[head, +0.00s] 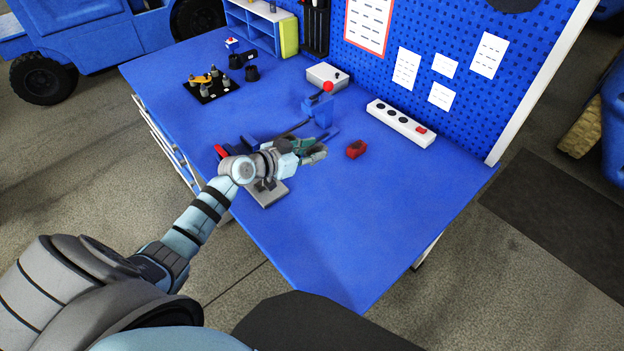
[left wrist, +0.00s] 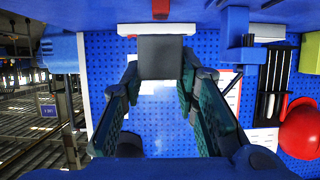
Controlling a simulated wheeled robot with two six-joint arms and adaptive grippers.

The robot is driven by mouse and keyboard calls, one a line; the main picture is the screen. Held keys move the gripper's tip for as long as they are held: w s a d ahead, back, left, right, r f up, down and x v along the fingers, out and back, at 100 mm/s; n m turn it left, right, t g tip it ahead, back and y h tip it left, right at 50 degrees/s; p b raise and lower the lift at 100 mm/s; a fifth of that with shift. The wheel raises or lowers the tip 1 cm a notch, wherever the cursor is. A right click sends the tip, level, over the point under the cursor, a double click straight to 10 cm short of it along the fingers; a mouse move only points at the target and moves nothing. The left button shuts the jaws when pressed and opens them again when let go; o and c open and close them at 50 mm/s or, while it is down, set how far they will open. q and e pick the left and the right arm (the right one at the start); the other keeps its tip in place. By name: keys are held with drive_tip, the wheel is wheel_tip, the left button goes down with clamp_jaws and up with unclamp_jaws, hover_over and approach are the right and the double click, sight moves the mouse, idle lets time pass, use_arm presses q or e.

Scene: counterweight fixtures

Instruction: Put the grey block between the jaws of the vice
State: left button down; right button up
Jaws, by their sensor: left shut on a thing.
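My left gripper (head: 308,152) is over the middle of the blue bench. In the left wrist view its two teal fingers are closed on the sides of a grey block (left wrist: 160,57), held at the fingertips. In the head view the block is hard to tell from the fingers. A blue upright fixture (head: 319,112), which looks like the vice, stands just behind the gripper. It seems to show in the left wrist view (left wrist: 236,52) at the upper right, apart from the block. Its jaw gap is not clear. My right gripper is out of view.
A red block (head: 356,150) lies right of the gripper, with a white power strip (head: 400,123) behind it. A red-knobbed lever (head: 328,87) and a pale box (head: 325,75) are at the back. A grey plate (head: 268,194) is below my wrist. The front right is clear.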

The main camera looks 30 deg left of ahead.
sight(311, 185)
use_arm(q)
wheel_tip(311, 185, down, 10)
drive_tip(key=b, duration=0.3)
drive_tip(key=shift+w+f+b, duration=0.1)
drive_tip(key=shift+f+b, duration=0.15)
drive_tip(key=shift+b, duration=0.1)
drive_tip(key=shift+r, duration=0.15)
drive_tip(key=shift+f, duration=0.2)
drive_tip(key=c, duration=1.2)
unclamp_jaws()
drive_tip(key=shift+c, duration=0.2)
drive_tip(key=shift+r, duration=0.15)
